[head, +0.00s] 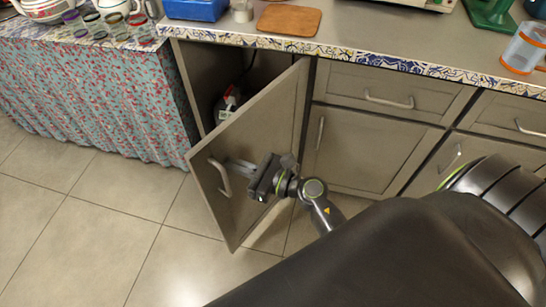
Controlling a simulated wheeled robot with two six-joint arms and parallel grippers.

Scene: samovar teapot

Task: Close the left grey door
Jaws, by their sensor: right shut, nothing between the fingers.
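The left grey door (262,140) of the cabinet stands ajar, swung out toward me, with its hinge side at the right of the opening. Its curved metal handle (221,178) is near its free left edge. My right gripper (232,166) is in front of the door's outer face, its fingers shut and empty, pointing left just beside the handle. I cannot tell whether the fingers touch the door or handle. The dark cabinet opening (207,75) shows behind the door. My left gripper does not show.
A red and white item (228,103) stands inside the cabinet. A closed grey door (365,150) and drawers (388,95) are to the right. A cloth-covered table (90,100) stands at the left. The counter holds a blue box (196,9) and a wooden board (289,20). Tiled floor (90,230) is clear.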

